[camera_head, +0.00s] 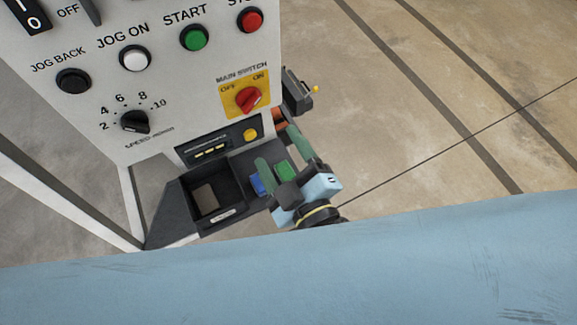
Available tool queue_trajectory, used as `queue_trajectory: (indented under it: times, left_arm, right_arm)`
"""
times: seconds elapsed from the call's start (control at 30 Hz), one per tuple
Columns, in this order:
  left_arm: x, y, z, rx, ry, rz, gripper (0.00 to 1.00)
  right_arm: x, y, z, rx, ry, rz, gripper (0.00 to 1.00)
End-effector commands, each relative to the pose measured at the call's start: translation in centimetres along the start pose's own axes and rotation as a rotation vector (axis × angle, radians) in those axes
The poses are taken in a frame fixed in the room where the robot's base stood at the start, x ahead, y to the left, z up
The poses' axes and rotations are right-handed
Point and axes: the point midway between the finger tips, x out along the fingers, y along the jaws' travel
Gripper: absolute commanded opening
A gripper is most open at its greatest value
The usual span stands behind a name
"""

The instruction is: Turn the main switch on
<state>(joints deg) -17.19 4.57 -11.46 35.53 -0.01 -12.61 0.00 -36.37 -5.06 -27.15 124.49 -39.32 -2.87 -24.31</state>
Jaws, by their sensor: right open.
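The main switch is a red rotary knob (248,99) on a yellow plate (232,107) at the lower right of the white control panel (190,80). The plate reads OFF at left and ON at right. The knob's ridge slants from lower left to upper right, in line with the ON side. My right gripper (279,150) is open, below and right of the switch. Its two green fingers point up and left toward the panel, apart from the knob, with nothing seen between the tips. My left gripper is not in view.
Green START (194,38) and red (250,20) buttons, a white JOG ON button (134,58), a black JOG BACK button (73,81) and a speed dial (134,121) share the panel. A dark open bin (222,214) is below. Open floor lies right.

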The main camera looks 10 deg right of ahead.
Motion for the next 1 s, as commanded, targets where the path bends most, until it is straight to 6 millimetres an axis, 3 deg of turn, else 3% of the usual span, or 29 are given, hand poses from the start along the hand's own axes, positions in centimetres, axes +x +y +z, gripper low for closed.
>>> queue_trajectory:
  times: [0.1, 0.3, 0.9, 1.0]
  left_arm:
    - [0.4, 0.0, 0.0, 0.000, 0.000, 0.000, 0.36]
    - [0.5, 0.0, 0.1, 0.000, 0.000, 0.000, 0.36]
    - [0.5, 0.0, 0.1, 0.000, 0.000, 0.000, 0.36]
    - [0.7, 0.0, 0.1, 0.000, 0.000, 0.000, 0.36]
  right_arm:
    - [-1.6, -0.1, 0.1, 0.001, -0.003, -0.001, 0.69]
    - [-2.9, 0.0, 0.0, 0.001, -0.001, -0.001, 0.69]
    - [-3.0, 0.0, 0.0, 0.001, -0.001, 0.000, 0.69]
    - [-2.9, -1.0, 0.8, 0.010, -0.012, -0.019, 0.69]
